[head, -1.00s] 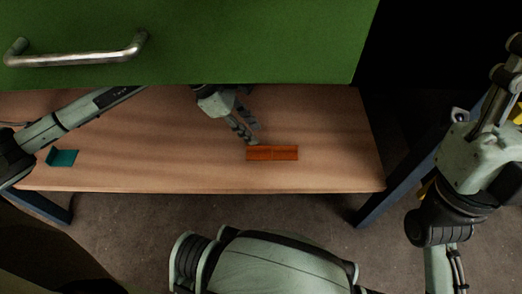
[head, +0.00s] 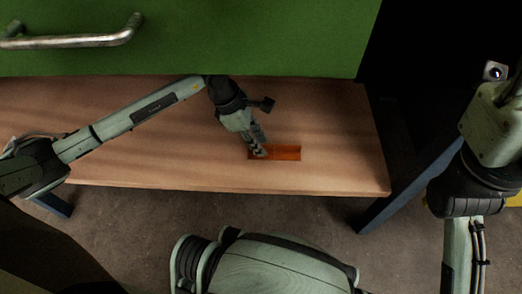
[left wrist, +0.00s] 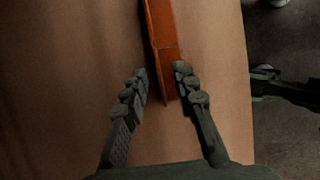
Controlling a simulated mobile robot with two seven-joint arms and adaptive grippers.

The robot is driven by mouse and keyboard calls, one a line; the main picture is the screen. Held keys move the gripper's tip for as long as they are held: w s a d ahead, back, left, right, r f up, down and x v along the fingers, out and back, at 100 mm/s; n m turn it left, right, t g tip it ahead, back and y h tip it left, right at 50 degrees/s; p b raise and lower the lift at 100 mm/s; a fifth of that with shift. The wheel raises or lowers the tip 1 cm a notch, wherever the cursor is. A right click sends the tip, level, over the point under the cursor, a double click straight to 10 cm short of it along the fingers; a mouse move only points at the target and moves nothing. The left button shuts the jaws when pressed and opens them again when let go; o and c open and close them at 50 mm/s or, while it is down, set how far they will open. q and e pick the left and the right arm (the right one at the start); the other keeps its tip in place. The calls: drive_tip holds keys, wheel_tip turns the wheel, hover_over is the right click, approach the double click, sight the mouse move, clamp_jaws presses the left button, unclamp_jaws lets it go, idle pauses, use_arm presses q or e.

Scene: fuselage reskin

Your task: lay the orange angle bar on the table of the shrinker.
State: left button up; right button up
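The orange angle bar (head: 285,153) lies on the wooden bench top near its front edge, right of centre in the head view. In the left wrist view, the bar (left wrist: 160,30) runs away from me, with its near end between my fingers. My left gripper (head: 258,149) is at the bar's left end; in the left wrist view, the gripper (left wrist: 161,72) is open, one finger on each side of the bar. The right finger is very close to it; I cannot tell whether it touches. My right gripper is out of view. I cannot identify the shrinker.
The wooden bench (head: 340,120) has blue legs and is clear to the right of the bar. A green panel (head: 250,35) with a metal handle (head: 75,40) overhangs its back. Concrete floor (head: 140,220) lies in front.

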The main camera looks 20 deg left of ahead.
use_arm(q)
drive_tip(key=shift+c, duration=0.5)
clamp_jaws()
drive_tip(key=shift+r, duration=0.2)
